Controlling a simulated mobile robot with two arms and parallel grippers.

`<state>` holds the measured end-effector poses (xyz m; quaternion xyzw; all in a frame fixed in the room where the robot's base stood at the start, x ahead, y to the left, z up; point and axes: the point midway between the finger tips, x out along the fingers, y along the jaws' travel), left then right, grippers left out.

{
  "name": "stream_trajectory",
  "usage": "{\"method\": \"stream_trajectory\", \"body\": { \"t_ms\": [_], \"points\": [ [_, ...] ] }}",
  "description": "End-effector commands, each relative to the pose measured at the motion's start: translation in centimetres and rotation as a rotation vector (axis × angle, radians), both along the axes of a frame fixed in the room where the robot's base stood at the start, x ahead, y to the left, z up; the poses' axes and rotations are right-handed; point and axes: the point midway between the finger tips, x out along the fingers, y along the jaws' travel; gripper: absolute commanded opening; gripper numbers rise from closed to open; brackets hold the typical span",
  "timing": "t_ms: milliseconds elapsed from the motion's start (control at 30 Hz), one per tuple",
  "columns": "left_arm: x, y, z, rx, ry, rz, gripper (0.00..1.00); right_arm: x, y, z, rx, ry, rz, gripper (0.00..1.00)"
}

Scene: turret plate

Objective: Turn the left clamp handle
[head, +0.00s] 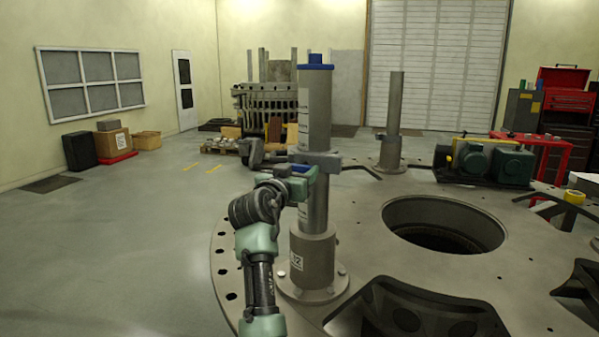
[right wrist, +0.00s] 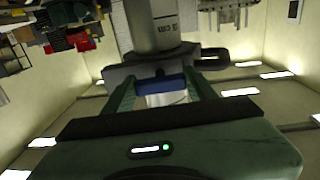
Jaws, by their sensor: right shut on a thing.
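A tall grey post (head: 314,115) with a blue cap stands upright on the turret plate (head: 365,225). A grey clamp (head: 328,160) sits around the post at mid-height. My right gripper (head: 300,170) is at the front of this clamp, shut on its blue handle part. In the right wrist view, the green fingers (right wrist: 165,95) lie on both sides of the blue and white handle (right wrist: 165,84), close under the post (right wrist: 150,25). The fingers partly hide the handle. My left gripper is not in view.
A large round opening (head: 445,228) lies right of the post. A second grey post (head: 392,110) stands farther back. Green motors (head: 485,163) are on the plate at the right. The floor (head: 110,245) to the left is clear.

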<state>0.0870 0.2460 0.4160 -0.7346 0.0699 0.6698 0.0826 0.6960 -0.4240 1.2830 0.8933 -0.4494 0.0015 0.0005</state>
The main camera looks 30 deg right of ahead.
Motion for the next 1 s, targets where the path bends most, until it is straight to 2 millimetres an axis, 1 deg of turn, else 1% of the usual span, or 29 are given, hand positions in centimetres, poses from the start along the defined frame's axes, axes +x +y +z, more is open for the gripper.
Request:
{"method": "stream_trajectory", "body": {
  "t_ms": [267,467,667,1000],
  "points": [
    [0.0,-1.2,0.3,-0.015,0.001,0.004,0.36,0.0,-0.2,0.0,-0.022,0.032,-0.001,0.16],
    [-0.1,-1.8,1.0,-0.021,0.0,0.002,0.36,-0.1,-0.3,0.1,-0.087,0.12,-0.003,0.16],
    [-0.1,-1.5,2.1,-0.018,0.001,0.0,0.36,-0.2,-0.4,0.2,-0.191,0.258,-0.005,0.16],
    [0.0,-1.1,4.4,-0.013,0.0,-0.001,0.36,-0.3,-0.5,0.4,-0.383,0.519,-0.006,0.16]
  ]
}}
